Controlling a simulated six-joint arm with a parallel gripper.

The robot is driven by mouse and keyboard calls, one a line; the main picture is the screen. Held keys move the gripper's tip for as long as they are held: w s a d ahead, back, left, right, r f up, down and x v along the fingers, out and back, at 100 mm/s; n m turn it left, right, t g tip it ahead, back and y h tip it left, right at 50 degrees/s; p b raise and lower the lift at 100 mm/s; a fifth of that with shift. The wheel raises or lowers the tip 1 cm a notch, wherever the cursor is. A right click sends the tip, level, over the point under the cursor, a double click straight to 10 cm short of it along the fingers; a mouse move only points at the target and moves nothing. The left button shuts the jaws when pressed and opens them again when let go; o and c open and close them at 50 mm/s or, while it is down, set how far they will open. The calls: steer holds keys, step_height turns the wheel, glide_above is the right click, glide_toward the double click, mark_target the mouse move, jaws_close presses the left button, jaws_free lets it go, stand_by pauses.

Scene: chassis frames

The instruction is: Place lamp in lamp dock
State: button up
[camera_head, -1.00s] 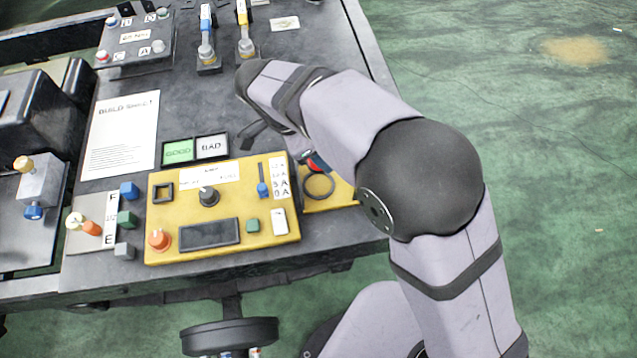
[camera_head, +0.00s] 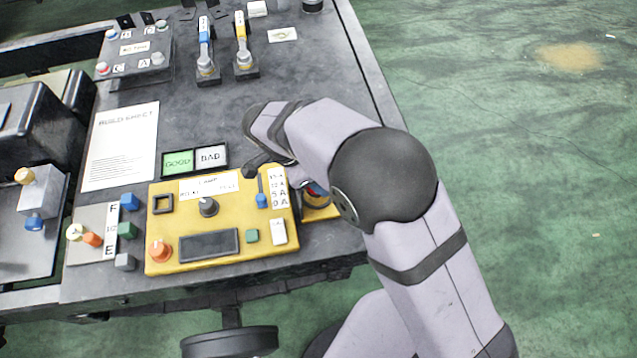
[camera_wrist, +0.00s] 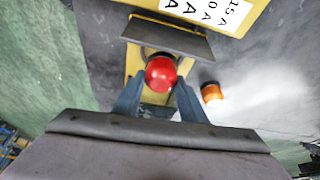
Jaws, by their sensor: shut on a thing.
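A red lamp (camera_wrist: 161,73) with a round dome shows between the two blue-grey fingers of my gripper (camera_wrist: 160,92), which is shut on it. In the wrist view the yellow dock plate (camera_wrist: 133,60) shows behind and beside the lamp. The lamp is over or at the dock; I cannot tell whether it is seated.
The yellow panel (camera_head: 190,258) with a knob, slider and buttons is left of the dock. GOOD and BAD tiles (camera_head: 194,160) lie above it. A dark bar (camera_wrist: 168,38) crosses beyond the lamp. An orange-capped item (camera_wrist: 211,92) stands to the right. The table's right edge is close.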

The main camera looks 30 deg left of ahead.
steer(key=shift+f+p, duration=0.3)
steer(key=shift+f, duration=1.4)
steer(key=shift+f, duration=0.15)
steer(key=o, duration=1.1)
steer(key=shift+a+r, duration=0.1)
steer(key=shift+r, duration=0.2)
steer(key=b+v, duration=0.2)
steer(key=v, duration=0.9)
steer(key=shift+s+r, duration=0.1)
steer(key=shift+r, duration=0.25)
